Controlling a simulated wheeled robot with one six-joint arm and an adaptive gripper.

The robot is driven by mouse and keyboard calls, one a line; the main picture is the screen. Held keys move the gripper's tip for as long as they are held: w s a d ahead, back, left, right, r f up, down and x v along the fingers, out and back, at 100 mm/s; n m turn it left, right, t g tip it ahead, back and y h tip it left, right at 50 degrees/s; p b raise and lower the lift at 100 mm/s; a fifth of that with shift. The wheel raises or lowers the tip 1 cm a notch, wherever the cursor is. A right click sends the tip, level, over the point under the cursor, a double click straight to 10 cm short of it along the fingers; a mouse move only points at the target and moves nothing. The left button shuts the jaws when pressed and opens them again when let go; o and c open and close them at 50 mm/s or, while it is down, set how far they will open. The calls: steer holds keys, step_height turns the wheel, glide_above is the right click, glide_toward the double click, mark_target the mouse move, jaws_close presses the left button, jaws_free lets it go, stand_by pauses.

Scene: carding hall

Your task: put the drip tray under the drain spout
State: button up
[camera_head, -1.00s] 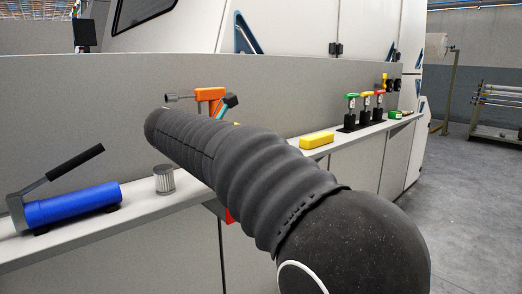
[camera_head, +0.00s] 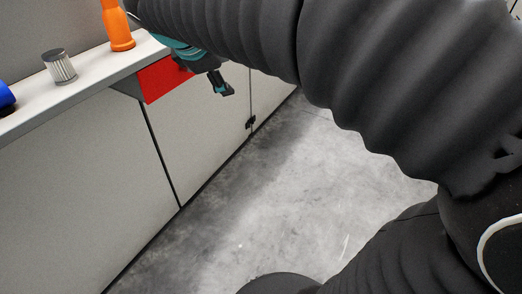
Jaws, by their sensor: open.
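No drip tray and no drain spout can be made out in the current view. My gripper (camera_head: 219,84), teal and dark, shows partly at the upper middle, beyond my black corrugated arm sleeve. It is open, with no object seen in it. It hangs in front of the pale cabinet doors, just right of a red piece (camera_head: 164,80) under the shelf. Whether it touches anything cannot be told.
The pale shelf (camera_head: 95,88) holds a grey ribbed filter cartridge (camera_head: 60,67), an orange tool (camera_head: 118,28) and a blue object (camera_head: 6,97) cut off at the left edge. Cabinet doors (camera_head: 205,130) drop to the floor. The concrete floor (camera_head: 290,190) in the middle is clear.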

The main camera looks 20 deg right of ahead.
steer(key=s+f+m+y, duration=0.2)
steer(key=s+f+m, duration=0.5)
steer(key=s, duration=0.2)
steer(key=s+d+f+m+y, duration=0.1)
steer(key=s+f+m+y, duration=0.2)
steer(key=s+f+m, duration=0.4)
steer(key=shift+s+m+y, duration=0.3)
steer(key=shift+s, duration=0.95)
steer(key=shift+f, duration=0.1)
